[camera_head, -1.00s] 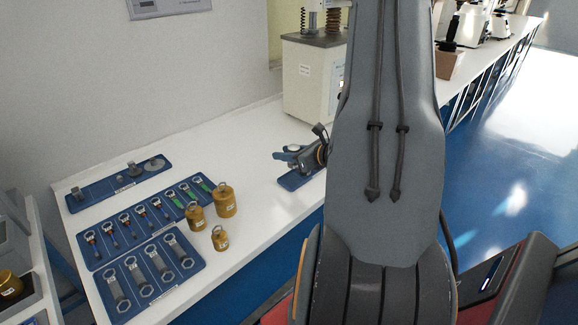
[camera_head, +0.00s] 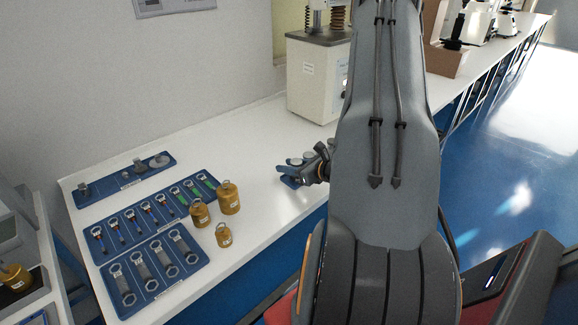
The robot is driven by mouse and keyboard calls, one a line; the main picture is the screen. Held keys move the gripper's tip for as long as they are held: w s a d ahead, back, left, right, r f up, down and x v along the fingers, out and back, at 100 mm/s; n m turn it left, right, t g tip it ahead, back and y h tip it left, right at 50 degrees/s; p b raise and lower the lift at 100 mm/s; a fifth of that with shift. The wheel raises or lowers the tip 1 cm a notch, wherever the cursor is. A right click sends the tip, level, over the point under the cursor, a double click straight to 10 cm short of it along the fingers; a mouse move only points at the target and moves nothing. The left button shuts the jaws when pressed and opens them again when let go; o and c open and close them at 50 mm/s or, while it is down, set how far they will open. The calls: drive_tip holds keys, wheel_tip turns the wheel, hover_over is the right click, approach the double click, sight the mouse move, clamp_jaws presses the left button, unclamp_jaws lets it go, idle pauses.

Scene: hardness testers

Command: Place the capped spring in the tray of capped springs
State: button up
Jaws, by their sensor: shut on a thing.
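My gripper (camera_head: 297,171) is at mid-picture, low over the bench, left of my arm. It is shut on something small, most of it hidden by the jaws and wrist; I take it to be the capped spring. Whether the held piece touches the tray is too small to tell.
The white bench (camera_head: 250,150) is clear left of my gripper. Further left lie a back tray (camera_head: 105,190), a middle tray (camera_head: 205,176) and a front tray (camera_head: 160,240) of metal pieces. Brass weights (camera_head: 228,198) stand by them. A tester (camera_head: 312,80) with springs on top stands behind.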

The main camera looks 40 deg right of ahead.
drive_tip(key=o, duration=0.9)
drive_tip(key=shift+f, duration=0.1)
